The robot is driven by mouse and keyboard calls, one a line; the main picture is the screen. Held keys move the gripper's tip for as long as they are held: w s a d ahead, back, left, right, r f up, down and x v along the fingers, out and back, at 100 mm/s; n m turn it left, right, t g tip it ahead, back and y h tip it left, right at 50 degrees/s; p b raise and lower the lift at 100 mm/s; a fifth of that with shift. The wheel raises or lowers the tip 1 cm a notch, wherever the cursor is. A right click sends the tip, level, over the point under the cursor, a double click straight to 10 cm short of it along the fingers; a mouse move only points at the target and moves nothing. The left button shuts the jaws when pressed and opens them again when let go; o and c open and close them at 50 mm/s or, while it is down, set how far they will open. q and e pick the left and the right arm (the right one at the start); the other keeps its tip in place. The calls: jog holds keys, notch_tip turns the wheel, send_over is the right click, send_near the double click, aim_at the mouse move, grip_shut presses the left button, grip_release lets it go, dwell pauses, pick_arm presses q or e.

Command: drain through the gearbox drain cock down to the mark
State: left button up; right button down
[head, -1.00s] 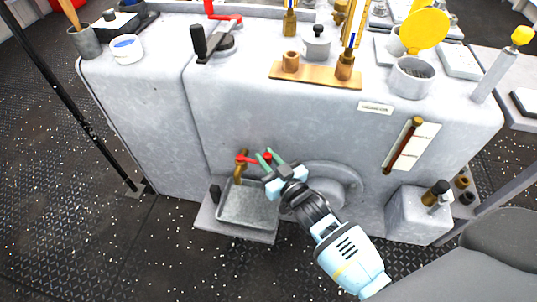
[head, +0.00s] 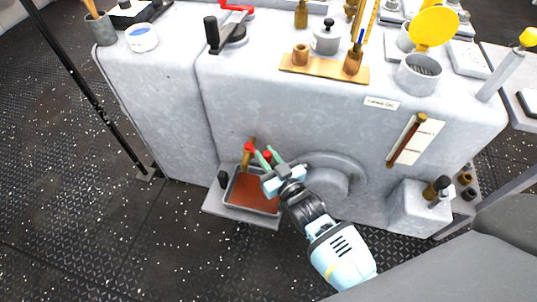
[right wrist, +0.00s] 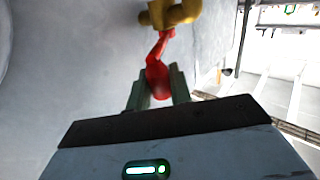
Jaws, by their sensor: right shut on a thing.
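The brass drain cock (head: 246,159) with its red lever (head: 267,154) sits low on the grey gearbox housing (head: 300,110). In the right wrist view the cock (right wrist: 172,13) is at the top and the red lever (right wrist: 156,75) lies between my green fingertips. My right gripper (head: 268,158) is shut on this lever. A tray (head: 252,210) under the cock holds reddish-brown oil. The sight gauge (head: 405,143) on the housing's right has a dark red-brown tube beside a pale card; its level against the mark is too small to read. My left gripper is out of view.
A ledge (head: 240,221) carries the tray, with a small black knob (head: 222,179) beside it. A round boss (head: 326,183) bulges right of my gripper. A grey block (head: 415,207) with brass fittings stands lower right. The left floor is clear apart from a black pole (head: 85,90).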

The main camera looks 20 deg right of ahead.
jog(key=shift+a, duration=0.1)
jog(key=c, duration=1.6)
grip_release()
jog(key=shift+o, duration=0.2)
jog(key=s+p, duration=0.1)
jog(key=s, duration=0.2)
jog(key=s+d+p, duration=0.1)
jog(key=s, duration=0.2)
jog(key=shift+s+d, duration=0.2)
jog(key=shift+s, duration=0.1)
jog(key=shift+s+d, duration=0.1)
jog(key=shift+s, duration=0.4)
